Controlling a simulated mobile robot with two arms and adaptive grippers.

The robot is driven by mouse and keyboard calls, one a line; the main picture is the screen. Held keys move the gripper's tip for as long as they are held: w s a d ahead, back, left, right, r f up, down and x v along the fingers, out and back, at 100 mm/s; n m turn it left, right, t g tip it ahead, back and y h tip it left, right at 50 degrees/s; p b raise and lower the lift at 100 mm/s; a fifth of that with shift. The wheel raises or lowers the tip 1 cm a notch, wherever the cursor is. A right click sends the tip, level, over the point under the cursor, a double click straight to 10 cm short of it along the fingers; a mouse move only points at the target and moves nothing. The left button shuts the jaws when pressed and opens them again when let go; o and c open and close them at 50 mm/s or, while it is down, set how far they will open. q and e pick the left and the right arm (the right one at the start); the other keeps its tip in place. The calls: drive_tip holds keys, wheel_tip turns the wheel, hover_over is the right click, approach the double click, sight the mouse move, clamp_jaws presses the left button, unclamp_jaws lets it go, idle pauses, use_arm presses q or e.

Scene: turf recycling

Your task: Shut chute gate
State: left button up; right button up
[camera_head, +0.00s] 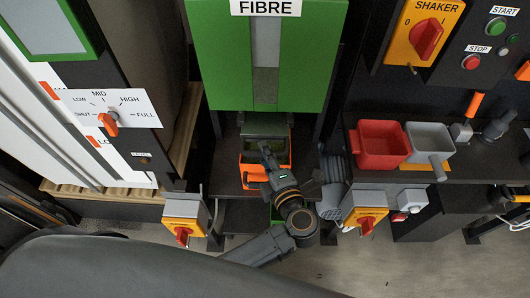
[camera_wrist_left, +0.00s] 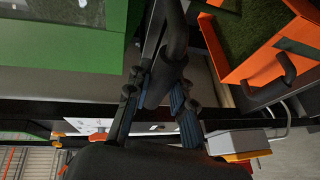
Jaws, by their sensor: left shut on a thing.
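The green FIBRE hopper (camera_head: 264,70) hangs at the top middle of the head view, with a grey strip down its front. My left gripper (camera_head: 266,152) is below it, over the orange bin (camera_head: 253,175). In the left wrist view my left gripper (camera_wrist_left: 165,95) is shut on a dark handle (camera_wrist_left: 174,35), its blue-lined fingers on either side of the bar. The hopper's green face (camera_wrist_left: 60,45) is beside it on the left. The orange bin (camera_wrist_left: 265,55) with green turf inside is on the right. The gate plate itself is not clear. My right gripper is out of view.
A dial (camera_head: 111,122) marked SHUT to FULL stands at the left. Yellow switch boxes (camera_head: 184,220) and (camera_head: 366,218) flank the lower space. A red bin (camera_head: 381,144) and a grey scoop (camera_head: 430,143) sit on the right shelf below the SHAKER panel (camera_head: 423,32).

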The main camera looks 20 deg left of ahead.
sight(265, 127)
use_arm(q)
clamp_jaws()
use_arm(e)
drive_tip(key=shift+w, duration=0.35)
use_arm(q)
drive_tip(key=shift+w+a, duration=0.1)
drive_tip(key=shift+w, duration=0.15)
drive_tip(key=w, duration=0.1)
drive_tip(key=w+a, duration=0.1)
drive_tip(key=w, duration=0.1)
drive_tip(key=shift+w, duration=0.15)
drive_tip(key=o, duration=0.7)
unclamp_jaws()
drive_tip(key=shift+o, duration=0.2)
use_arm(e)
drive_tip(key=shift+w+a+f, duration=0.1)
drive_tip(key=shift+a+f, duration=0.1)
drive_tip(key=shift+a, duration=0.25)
